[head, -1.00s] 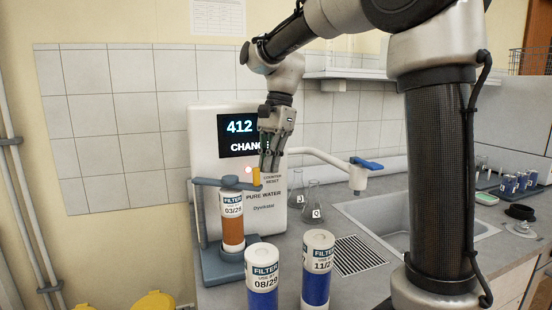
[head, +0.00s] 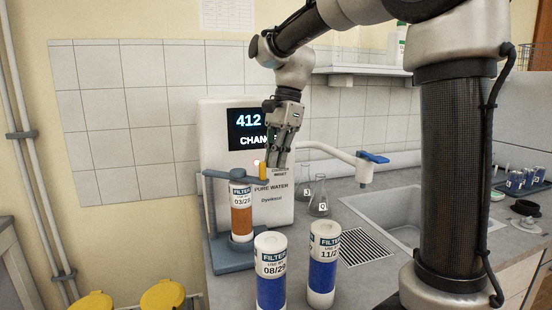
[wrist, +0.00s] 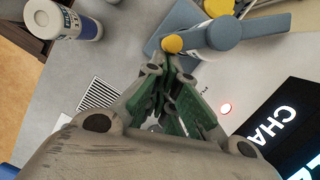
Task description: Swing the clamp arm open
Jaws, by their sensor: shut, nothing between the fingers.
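The clamp arm (head: 225,174) is a blue-grey bar lying across the top of the brown filter cartridge (head: 241,221) labelled 03/25 or similar. A yellow-orange knob (head: 263,180) stands at its right end. The cartridge stands in a blue-grey holder (head: 232,257) at the front of the white water unit. In the wrist view, the clamp arm (wrist: 262,27) and yellow knob (wrist: 172,44) lie just beyond my fingertips. My gripper (head: 279,164) points down, shut and empty, just right of the knob. I cannot tell whether it touches the knob.
Two blue-banded filters (head: 270,273) and (head: 322,266) stand on the counter in front. Two glass flasks (head: 319,203) stand right of the unit, below a white spout with a blue lever (head: 373,158). The sink (head: 385,215) lies further right.

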